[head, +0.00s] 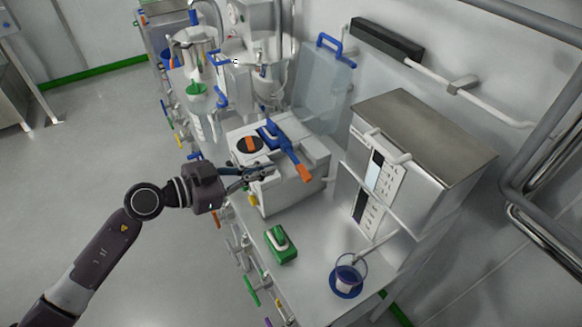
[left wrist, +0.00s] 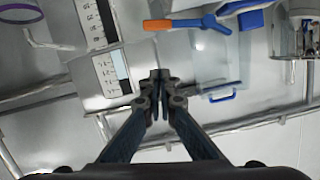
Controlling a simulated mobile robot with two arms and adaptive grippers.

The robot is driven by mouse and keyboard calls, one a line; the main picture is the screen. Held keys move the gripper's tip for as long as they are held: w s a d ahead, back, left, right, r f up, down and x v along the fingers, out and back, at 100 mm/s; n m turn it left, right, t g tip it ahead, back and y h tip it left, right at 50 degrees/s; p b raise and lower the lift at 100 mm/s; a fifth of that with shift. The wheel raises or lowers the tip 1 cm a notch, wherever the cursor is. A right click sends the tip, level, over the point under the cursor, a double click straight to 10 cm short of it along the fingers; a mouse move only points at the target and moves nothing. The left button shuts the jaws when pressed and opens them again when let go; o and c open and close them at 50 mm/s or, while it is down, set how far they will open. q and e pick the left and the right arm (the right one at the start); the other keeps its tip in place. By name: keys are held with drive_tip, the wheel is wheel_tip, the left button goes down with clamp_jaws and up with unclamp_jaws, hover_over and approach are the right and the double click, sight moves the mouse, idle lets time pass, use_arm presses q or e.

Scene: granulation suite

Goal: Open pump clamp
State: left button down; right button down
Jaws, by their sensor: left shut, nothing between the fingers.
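The white pump (head: 300,150) stands on the bench in the head view. Its clamp lever (head: 284,147) is blue with an orange tip (head: 305,174) and slants across the top toward the front right. A round black knob with an orange bar (head: 249,144) is on the pump's left part. My left gripper (head: 266,170) is shut and empty at the pump's near left side, apart from the orange tip. In the left wrist view my fingertips (left wrist: 160,77) are together, and the lever (left wrist: 215,22) with its orange end lies above them in the picture.
A steel-topped box with display panels (head: 425,140) stands right of the pump. A green-and-white item (head: 280,243) and a blue-rimmed cup (head: 348,275) are on the bench in front. Glassware and a steel vessel (head: 195,50) crowd the back left. Floor at left is clear.

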use_arm(q)
drive_tip(key=p, duration=0.1)
hover_over(301, 176)
drive_tip(key=s, duration=0.1)
wheel_tip(301, 176, down, 2)
drive_tip(key=f, duration=0.2)
drive_tip(key=a+f, duration=0.1)
drive_tip(key=f, duration=0.1)
drive_tip(key=shift+w+f+b, duration=0.15)
drive_tip(key=shift+f+b, duration=0.05)
drive_tip(key=shift+b, duration=0.15)
drive_tip(key=shift+f+m+t+p, duration=0.3)
drive_tip(key=shift+f+m+p, duration=0.35)
drive_tip(key=shift+f, duration=0.2)
drive_tip(key=shift+f+m, duration=0.55)
drive_tip(key=shift+f, duration=0.1)
drive_tip(key=shift+w+a+f+m+t+b, duration=0.1)
drive_tip(key=shift+f+m+t+b, duration=0.15)
drive_tip(key=shift+f+m, duration=0.15)
drive_tip(key=shift+w+a+f+m+t+b, duration=0.1)
drive_tip(key=shift+f+m+t+b, duration=0.15)
drive_tip(key=shift+f+m, duration=0.15)
drive_tip(key=shift+r, duration=0.1)
